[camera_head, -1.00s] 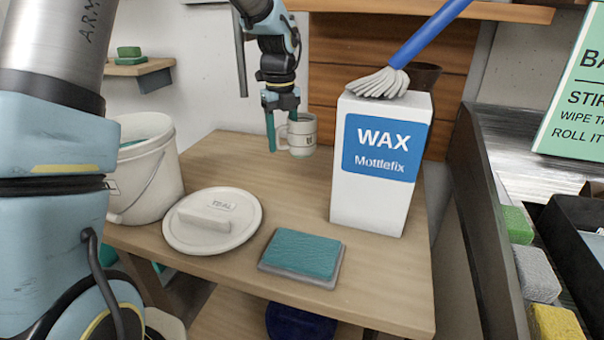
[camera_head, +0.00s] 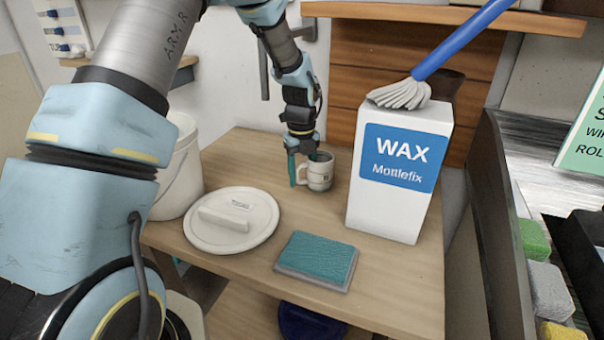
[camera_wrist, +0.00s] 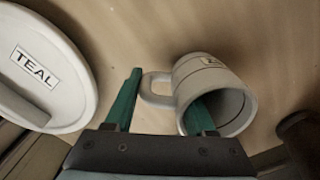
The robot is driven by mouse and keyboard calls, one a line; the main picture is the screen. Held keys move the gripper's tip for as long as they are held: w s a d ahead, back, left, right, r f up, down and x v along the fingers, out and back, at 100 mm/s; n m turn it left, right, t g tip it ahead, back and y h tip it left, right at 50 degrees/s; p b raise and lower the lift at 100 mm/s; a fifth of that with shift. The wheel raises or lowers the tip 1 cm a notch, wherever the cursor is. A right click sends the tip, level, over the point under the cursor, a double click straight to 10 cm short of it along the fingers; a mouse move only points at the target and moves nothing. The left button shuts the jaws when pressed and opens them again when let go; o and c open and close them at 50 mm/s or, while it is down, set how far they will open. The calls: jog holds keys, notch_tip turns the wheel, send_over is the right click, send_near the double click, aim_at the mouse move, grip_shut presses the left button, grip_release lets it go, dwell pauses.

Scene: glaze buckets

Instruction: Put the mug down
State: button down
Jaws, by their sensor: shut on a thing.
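The mug (camera_head: 321,172) is pale grey with a dark mark on its side and stands upright at the back of the wooden table (camera_head: 300,215). Its base is at or very near the tabletop; I cannot tell whether it touches. My gripper (camera_head: 302,168) comes down from above with its teal fingers closed on the mug's wall. In the wrist view, one finger of my gripper is inside the mug (camera_wrist: 190,78) and the other is outside, on the handle side. The finger inside is partly hidden by the mug.
A white WAX box (camera_head: 385,215) with a blue-handled mop head (camera_head: 400,95) on top stands right of the mug. A round TEAL lid (camera_head: 262,228) and a teal pad (camera_head: 316,258) lie in front. A white bucket (camera_head: 180,185) stands left. Bare tabletop surrounds the mug.

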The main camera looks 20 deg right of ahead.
jog(key=shift+f, duration=0.15)
jog(key=shift+c, duration=1.2)
grip_release()
notch_tip(320, 180, up, 12)
jog(key=b, duration=0.2)
jog(key=shift+a+r+b, duration=0.1)
jog(key=shift+r+b, duration=0.1)
jog(key=shift+b, duration=0.15)
